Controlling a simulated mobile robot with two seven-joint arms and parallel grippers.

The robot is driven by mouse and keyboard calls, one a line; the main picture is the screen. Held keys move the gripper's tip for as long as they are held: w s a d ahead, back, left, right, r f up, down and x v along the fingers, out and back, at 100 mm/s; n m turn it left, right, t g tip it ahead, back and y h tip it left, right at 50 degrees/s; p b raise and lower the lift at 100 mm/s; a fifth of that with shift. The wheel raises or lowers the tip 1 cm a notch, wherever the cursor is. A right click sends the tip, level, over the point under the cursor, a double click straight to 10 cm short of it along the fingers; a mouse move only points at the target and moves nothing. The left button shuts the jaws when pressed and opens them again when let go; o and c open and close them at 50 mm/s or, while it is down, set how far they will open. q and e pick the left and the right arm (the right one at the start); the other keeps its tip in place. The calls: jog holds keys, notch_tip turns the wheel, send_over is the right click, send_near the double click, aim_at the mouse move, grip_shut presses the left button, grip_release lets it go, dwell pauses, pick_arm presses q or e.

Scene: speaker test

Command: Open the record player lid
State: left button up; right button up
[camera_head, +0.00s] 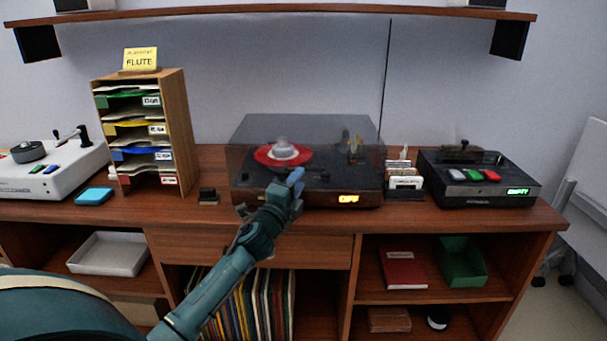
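The record player (325,199) stands on the wooden cabinet, with a lit yellow display reading "OFF" at its front right. Its smoky see-through lid (318,128) looks down over the deck. A red record (265,156) with a pale piece at its middle shows through it. My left gripper (296,177) is at the front of the player, overlapping the lid's front edge in the view. I cannot tell whether it touches the lid, or whether its fingers are open or shut. My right gripper is not in view.
A wooden paper sorter (178,120) and white turntable (45,178) stand to the left. A blue pad (94,196) and small dark block (208,195) lie on the top. A card holder (405,192) and black device (480,187) stand right. A shelf (280,13) hangs above.

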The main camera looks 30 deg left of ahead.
aim_at(307, 149)
pick_arm(q)
jog(key=shift+x, duration=2.05)
jog(key=shift+c, duration=0.2)
grip_shut()
